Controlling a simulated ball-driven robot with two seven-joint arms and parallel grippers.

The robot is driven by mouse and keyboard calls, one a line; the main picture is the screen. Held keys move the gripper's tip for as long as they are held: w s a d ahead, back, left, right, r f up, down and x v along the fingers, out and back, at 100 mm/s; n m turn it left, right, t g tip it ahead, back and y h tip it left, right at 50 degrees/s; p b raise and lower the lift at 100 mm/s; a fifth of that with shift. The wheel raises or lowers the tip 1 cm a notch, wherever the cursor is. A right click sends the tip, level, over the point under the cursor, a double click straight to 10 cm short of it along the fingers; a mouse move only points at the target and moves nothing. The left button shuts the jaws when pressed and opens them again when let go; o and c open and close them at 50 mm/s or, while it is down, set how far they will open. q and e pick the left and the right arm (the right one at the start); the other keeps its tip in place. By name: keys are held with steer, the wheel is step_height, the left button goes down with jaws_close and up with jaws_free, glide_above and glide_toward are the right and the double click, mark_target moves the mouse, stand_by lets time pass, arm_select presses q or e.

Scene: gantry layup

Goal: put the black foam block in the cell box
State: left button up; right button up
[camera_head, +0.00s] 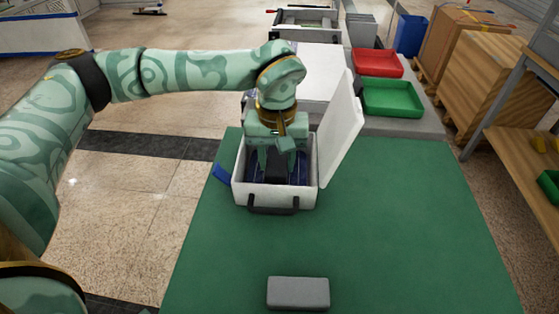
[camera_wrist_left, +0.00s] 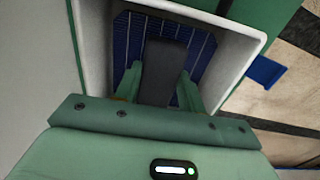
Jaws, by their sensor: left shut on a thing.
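The cell box (camera_head: 243,196) is a white box with its lid (camera_head: 341,128) open to the right, standing on the green mat. Blue panels with pale lines line its inside, and its white rim (camera_wrist_left: 236,28) shows in the left wrist view. My left gripper (camera_head: 277,170) reaches down into the box from above. It is shut on the black foam block (camera_wrist_left: 165,68), which lies between the two fingers inside the box walls. I cannot tell whether the block touches the bottom. My right gripper is not in view.
A grey block (camera_head: 298,292) lies on the green mat (camera_head: 400,230) near the front. A blue piece (camera_head: 222,174) sticks out left of the box. Red (camera_head: 377,63) and green (camera_head: 391,98) trays stand behind the lid. The mat right of the box is clear.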

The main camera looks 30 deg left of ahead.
mark_target(277, 163)
arm_select(q)
steer(key=shift+r, duration=0.15)
steer(key=o, duration=1)
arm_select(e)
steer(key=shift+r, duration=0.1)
arm_select(q)
step_height(277, 163, up, 12)
steer(key=p, duration=0.5)
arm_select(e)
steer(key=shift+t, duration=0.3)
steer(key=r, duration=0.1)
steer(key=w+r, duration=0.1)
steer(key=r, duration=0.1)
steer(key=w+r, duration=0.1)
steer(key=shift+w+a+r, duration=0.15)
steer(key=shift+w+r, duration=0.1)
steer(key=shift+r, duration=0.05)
